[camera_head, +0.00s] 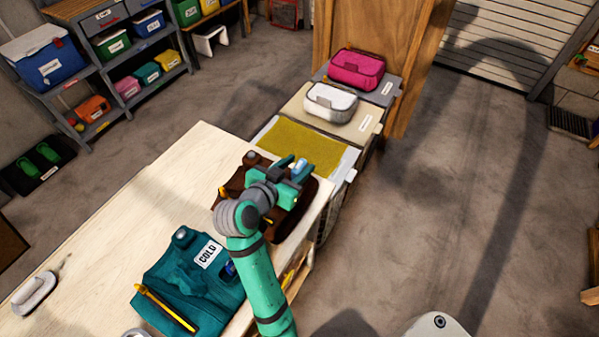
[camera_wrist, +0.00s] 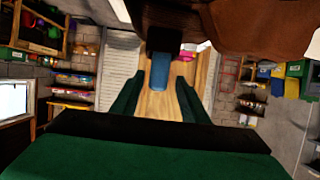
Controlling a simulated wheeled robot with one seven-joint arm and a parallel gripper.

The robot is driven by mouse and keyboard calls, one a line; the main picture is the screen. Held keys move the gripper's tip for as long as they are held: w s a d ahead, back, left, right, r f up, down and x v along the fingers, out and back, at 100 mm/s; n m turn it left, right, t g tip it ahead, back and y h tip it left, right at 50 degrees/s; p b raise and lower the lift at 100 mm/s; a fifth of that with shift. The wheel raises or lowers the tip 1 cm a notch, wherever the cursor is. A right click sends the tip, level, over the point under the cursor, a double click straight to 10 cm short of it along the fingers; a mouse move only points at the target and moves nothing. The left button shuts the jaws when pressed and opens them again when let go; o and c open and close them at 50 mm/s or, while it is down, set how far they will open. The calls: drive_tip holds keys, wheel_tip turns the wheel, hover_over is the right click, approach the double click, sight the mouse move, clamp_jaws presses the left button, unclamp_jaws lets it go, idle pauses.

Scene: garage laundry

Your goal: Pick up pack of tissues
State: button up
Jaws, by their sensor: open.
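A small light-blue pack (camera_head: 299,166), which looks like the pack of tissues, sits at the far side of a brown garment or bag (camera_head: 309,196) on the pale wooden table. My gripper (camera_head: 289,168) is over the brown item, close to the pack, and partly covers it. In the wrist view a blue block (camera_wrist: 160,72), apparently the same pack, shows between and just beyond the open dark green fingers (camera_wrist: 158,90), against the brown item (camera_wrist: 255,28). I cannot tell whether a finger touches it.
A teal garment (camera_head: 190,280) labelled COLD, with a yellow pencil-like stick, lies on the table (camera_head: 150,200). Bins (camera_head: 315,145) with white and pink pouches (camera_head: 357,70) stand beyond the table. Shelves with coloured boxes are at the upper left. The floor (camera_head: 430,200) at right is clear.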

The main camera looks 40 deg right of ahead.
drive_tip(key=x, duration=0.4)
drive_tip(key=shift+s+d+f, duration=0.2)
drive_tip(key=shift+d, duration=0.05)
clamp_jaws()
drive_tip(key=shift+r, duration=0.1)
